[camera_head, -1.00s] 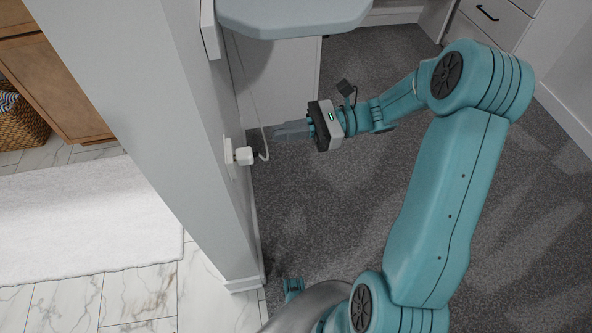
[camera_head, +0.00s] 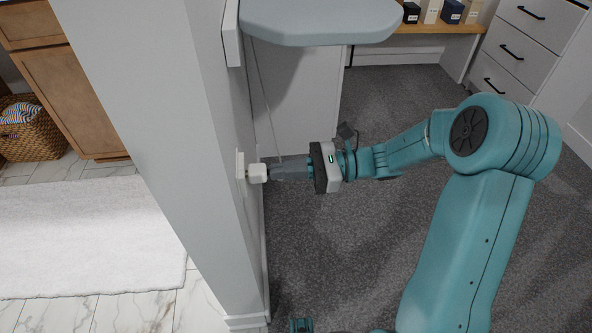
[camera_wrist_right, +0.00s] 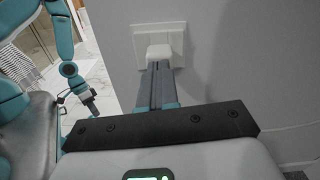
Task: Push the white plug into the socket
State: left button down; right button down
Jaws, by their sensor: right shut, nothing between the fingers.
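The white plug (camera_head: 258,173) is at the white wall socket (camera_head: 240,166), with a narrow darker gap between them in the head view. In the right wrist view the plug (camera_wrist_right: 158,53) lies in front of the socket plate (camera_wrist_right: 150,34); its prongs are hidden there. My right gripper (camera_head: 273,172) is shut and empty, its fingers pointing at the plug's back. The fingertips (camera_wrist_right: 155,70) are at or very near the plug; I cannot tell if they touch. My left gripper (camera_wrist_right: 91,107) seems to show small in the right wrist view, jaws unclear.
A thin cord (camera_head: 266,100) hangs along the wall near the plug. A grey-blue countertop (camera_head: 310,22) juts out above. The wall's end (camera_head: 238,285) stands at the left. Dark carpet (camera_head: 370,240) is clear right of the wall.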

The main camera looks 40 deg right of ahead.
jog(key=shift+w+a, duration=0.2)
jog(key=shift+a, duration=0.2)
dwell(0.4)
